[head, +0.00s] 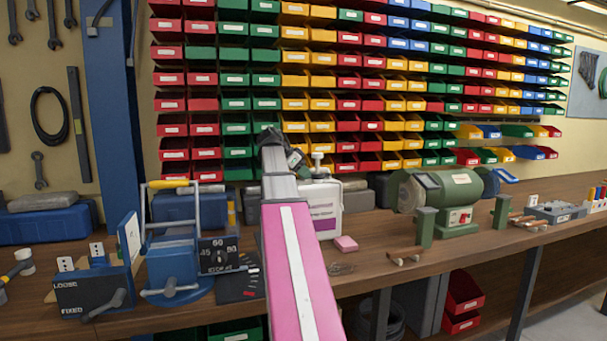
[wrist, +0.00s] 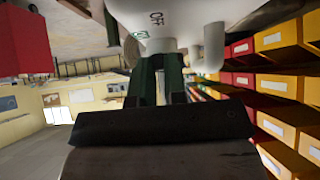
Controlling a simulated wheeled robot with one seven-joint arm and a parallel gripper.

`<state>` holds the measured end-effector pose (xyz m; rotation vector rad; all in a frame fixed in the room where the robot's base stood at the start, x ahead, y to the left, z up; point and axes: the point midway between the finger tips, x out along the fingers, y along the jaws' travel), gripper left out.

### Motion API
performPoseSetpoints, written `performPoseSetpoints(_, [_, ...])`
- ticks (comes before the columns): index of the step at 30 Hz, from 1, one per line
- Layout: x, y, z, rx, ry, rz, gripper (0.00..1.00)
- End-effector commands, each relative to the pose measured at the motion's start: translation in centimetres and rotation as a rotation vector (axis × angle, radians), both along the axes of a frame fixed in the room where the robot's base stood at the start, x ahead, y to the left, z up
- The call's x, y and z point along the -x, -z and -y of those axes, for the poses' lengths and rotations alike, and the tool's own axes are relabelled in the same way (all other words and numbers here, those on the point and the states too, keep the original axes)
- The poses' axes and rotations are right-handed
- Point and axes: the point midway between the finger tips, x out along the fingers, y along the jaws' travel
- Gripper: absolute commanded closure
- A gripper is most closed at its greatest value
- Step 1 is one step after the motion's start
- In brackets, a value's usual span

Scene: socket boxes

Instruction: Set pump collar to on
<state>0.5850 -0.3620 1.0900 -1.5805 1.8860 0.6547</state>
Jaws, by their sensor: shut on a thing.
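The white pump bottle (head: 322,193) with a purple label stands upright on the workbench. Its pump head (head: 318,157) and the collar (head: 319,171) below it show just right of my arm. My gripper (head: 297,159) reaches the bottle's top from the left, partly hidden behind my own arm. In the wrist view my gripper's dark fingers (wrist: 159,65) are close together on the pump collar (wrist: 158,45). The white bottle (wrist: 185,14) behind shows the word OFF and a small green mark. The collar's exact setting is hard to tell.
A pink block (head: 346,243) lies right of the bottle. A green bench grinder (head: 447,200) stands further right. Bins (head: 235,104) cover the wall.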

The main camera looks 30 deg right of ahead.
Motion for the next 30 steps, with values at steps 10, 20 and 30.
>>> performPoseSetpoints(10, [1.8,0.1,-0.2,0.002,-0.257,0.003,1.00])
performPoseSetpoints(20, [3.4,0.0,0.3,0.003,-0.568,0.003,1.00])
performPoseSetpoints(30, [4.4,0.0,1.1,0.002,-0.835,0.002,1.00])
